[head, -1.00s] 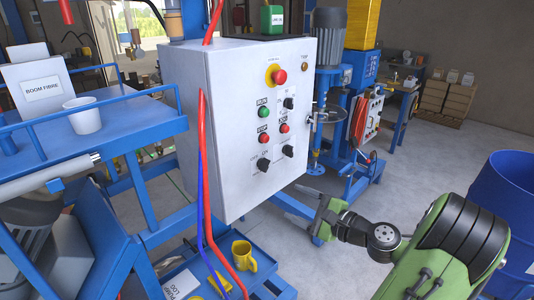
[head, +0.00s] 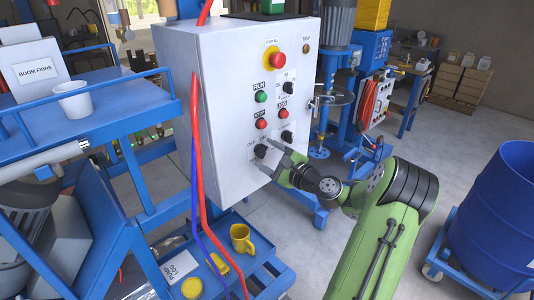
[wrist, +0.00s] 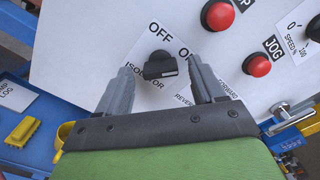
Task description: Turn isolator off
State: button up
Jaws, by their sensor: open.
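The isolator knob (wrist: 160,66) is a black rotary knob on a white label with OFF above it and a partly visible ON label to its upper right in the wrist view. Its handle lies roughly crosswise there; I cannot tell its exact setting. In the head view the knob (head: 261,151) is at the lower left of the control group on the grey cabinet (head: 222,120). My gripper (wrist: 160,77) is open, with one finger on each side of the knob in the picture. In the head view my gripper (head: 272,157) is close to the panel; contact is not clear.
Beside the isolator is a second black knob (head: 287,137). Red STOP (head: 261,124) and JOG (head: 282,114) buttons are above. Red and blue cables (head: 198,170) hang on the left. A yellow mug (head: 241,238) stands on the blue shelf below.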

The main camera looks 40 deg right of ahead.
jog(key=shift+w, duration=0.45)
jog(key=c, duration=1.1)
jog(key=shift+o, duration=0.2)
